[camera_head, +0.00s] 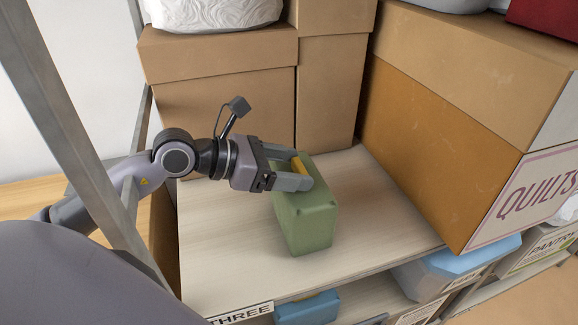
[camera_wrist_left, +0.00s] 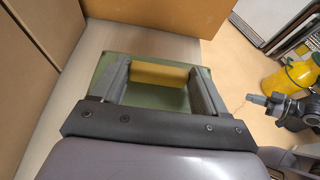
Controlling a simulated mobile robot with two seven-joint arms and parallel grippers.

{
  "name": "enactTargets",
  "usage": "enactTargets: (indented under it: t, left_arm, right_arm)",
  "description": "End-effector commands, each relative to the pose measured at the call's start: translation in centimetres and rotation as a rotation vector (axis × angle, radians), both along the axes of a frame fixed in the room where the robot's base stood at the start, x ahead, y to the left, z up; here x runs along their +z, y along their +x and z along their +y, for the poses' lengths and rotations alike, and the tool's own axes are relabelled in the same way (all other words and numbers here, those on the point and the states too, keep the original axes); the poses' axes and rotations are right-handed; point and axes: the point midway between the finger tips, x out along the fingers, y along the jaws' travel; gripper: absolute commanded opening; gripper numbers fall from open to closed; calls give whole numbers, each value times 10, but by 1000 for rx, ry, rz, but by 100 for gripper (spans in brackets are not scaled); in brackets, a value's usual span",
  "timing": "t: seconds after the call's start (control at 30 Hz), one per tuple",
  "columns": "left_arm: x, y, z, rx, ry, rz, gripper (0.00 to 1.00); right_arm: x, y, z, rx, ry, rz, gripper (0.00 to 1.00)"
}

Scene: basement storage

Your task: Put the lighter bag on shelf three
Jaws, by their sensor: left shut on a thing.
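A green bag (camera_head: 311,222), box-like with a yellow handle (camera_head: 299,166), is upright on or just above the pale board of the shelf labelled THREE (camera_head: 210,246). I cannot tell if its base touches the board. My left gripper (camera_head: 303,173) reaches in from the left and is shut on the bag's yellow handle. In the left wrist view the yellow handle (camera_wrist_left: 160,77) lies between the two fingers, with the green top (camera_wrist_left: 150,100) below.
Cardboard boxes (camera_head: 222,105) stand behind the bag, and a large QUILTS box (camera_head: 450,130) stands to its right. A metal shelf post (camera_head: 75,120) crosses at the left beside my arm. Bare board surrounds the bag. Blue containers (camera_head: 307,307) sit on the level below.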

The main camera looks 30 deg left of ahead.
Motion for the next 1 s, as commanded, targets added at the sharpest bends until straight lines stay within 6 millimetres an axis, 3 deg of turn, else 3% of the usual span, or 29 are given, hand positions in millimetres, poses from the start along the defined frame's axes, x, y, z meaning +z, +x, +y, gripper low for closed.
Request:
enactTargets:
  t: [0.37, 0.4, 0.43, 0.83, 1.0]
  left_arm:
    - [-4, 0, 0, 0, -1, -6, 0]
    - [-4, 0, 0, -1, 0, -3, 87]
    - [-3, 0, 0, 0, -1, -2, 97]
    - [2, 0, 0, 0, -1, -2, 99]
    - [3, -10, 10, 1, 2, 0, 99]
  right_arm:
    - [-5, 0, 0, 1, -1, 0, 0]
    - [-3, 0, 0, 1, -1, 0, 0]
    - [-3, 0, 0, 1, -1, 0, 0]
    - [2, 0, 0, 1, -1, 0, 0]
    - [-5, 0, 0, 1, -1, -1, 0]
